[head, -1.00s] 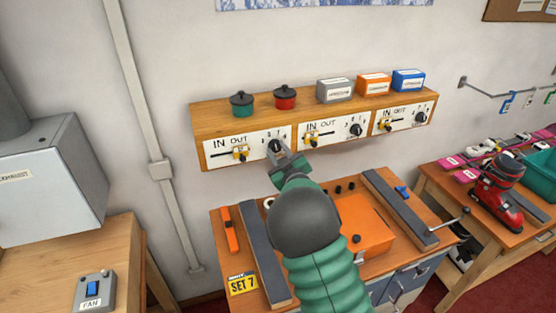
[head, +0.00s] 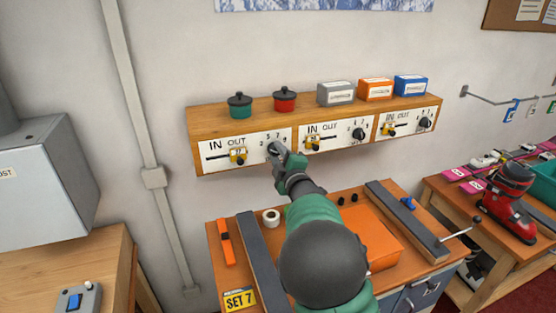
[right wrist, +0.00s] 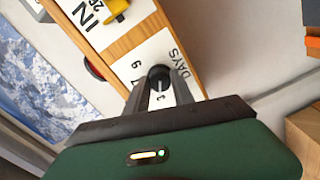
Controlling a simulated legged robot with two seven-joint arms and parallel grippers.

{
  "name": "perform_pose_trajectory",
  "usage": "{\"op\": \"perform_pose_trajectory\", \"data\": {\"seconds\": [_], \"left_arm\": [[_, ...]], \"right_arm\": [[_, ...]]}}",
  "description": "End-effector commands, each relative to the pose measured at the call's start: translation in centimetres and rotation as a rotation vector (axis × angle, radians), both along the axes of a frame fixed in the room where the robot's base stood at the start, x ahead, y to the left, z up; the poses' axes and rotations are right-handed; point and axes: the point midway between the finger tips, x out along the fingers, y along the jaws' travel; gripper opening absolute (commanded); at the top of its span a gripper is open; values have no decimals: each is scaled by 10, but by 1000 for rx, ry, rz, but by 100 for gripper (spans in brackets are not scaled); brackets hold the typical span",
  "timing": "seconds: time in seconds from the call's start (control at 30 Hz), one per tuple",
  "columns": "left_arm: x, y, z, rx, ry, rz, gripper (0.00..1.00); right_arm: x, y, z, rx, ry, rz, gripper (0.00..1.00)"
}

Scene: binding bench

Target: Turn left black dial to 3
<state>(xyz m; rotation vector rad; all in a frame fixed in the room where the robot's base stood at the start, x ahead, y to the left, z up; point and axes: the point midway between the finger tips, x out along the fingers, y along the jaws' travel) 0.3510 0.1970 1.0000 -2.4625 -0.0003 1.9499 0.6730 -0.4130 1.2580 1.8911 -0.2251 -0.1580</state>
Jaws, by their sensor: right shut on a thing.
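The left black dial (head: 273,146) is on the left white panel (head: 221,161) of the wooden wall shelf, right of its IN/OUT slider. Printed numbers curve around it; its pointer is too small to read for sure. My right gripper (head: 280,153) reaches up to it from below. In the right wrist view the dial (right wrist: 159,75) sits between the two fingers of the right gripper (right wrist: 160,88), which are shut on its sides. The gripper hides part of the dial in the head view. My left gripper is not in view.
Two more panels with black dials (head: 359,134) (head: 425,123) and yellow sliders continue to the right. Pots (head: 285,99) and small boxes (head: 336,93) stand on the shelf (head: 232,120). Below is a bench with an orange plate (head: 360,238) and a lever (head: 460,228).

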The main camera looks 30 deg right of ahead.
Motion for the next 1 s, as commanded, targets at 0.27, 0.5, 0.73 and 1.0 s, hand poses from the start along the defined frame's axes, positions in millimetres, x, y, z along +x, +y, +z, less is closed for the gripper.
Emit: {"op": "perform_pose_trajectory", "data": {"seconds": [0.27, 0.5, 0.73, 1.0], "left_arm": [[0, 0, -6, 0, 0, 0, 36], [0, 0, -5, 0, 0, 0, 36], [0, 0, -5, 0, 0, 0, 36], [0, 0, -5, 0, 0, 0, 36]], "right_arm": [[0, 2, -9, -40, 29, 2, 0], [0, 2, -8, -43, 30, 1, 0], [0, 2, -8, -43, 27, 1, 44], [-1, 1, -3, -43, 17, 0, 51]]}}
